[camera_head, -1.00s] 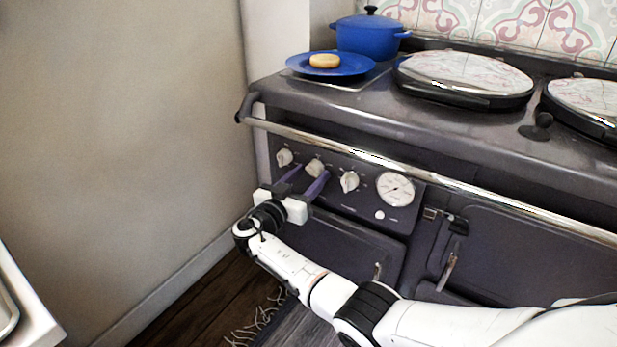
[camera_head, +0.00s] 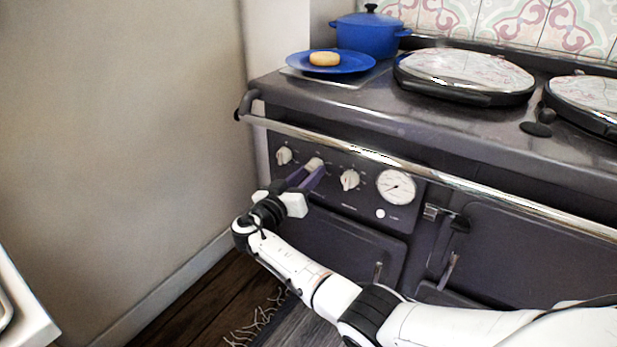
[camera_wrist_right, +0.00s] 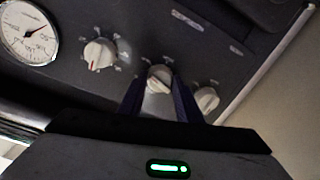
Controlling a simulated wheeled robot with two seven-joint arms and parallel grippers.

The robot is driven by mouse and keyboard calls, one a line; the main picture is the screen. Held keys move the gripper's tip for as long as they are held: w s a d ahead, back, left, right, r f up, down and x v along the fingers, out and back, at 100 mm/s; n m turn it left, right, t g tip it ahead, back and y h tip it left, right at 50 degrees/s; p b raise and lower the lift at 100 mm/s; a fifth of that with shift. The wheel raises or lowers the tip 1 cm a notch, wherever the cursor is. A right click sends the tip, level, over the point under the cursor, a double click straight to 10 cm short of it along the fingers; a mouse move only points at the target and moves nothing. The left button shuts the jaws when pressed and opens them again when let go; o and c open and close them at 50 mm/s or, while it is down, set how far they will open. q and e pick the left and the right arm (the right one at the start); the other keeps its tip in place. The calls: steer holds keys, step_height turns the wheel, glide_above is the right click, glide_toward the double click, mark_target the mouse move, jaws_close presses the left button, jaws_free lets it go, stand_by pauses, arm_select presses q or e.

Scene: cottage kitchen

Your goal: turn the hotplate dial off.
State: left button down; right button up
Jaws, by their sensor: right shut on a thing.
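Three pale dials sit in a row on the dark front panel of the range, below the chrome rail. The middle dial (camera_head: 314,164) is between the fingertips of my right gripper (camera_head: 307,176), which is shut on it. In the right wrist view the middle dial (camera_wrist_right: 160,79) shows between the purple fingers of the right gripper (camera_wrist_right: 158,92). The left dial (camera_head: 284,155) and the right dial (camera_head: 350,180) are untouched; in the wrist view they are the dial at right (camera_wrist_right: 207,98) and the one at left (camera_wrist_right: 99,54). My left gripper is not in view.
A chrome rail (camera_head: 400,166) runs above the panel. A round gauge (camera_head: 396,187) is right of the dials. On top stand a blue plate (camera_head: 352,64) with a round bun (camera_head: 324,59), a blue pot (camera_head: 366,38) and two lidded hotplates (camera_head: 465,72). A wall is at left.

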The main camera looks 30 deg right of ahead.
arm_select(q)
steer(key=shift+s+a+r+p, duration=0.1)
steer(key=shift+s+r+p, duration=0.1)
steer(key=shift+p, duration=0.75)
arm_select(e)
steer(key=shift+a+r+n+g, duration=0.1)
steer(key=shift+n+g, duration=0.3)
steer(key=shift+n, duration=4.6)
steer(key=shift+r+n+g, duration=0.1)
steer(key=shift+n+g, duration=0.3)
steer(key=shift+n, duration=4.6)
steer(key=o, duration=1)
steer(key=shift+o, duration=0.2)
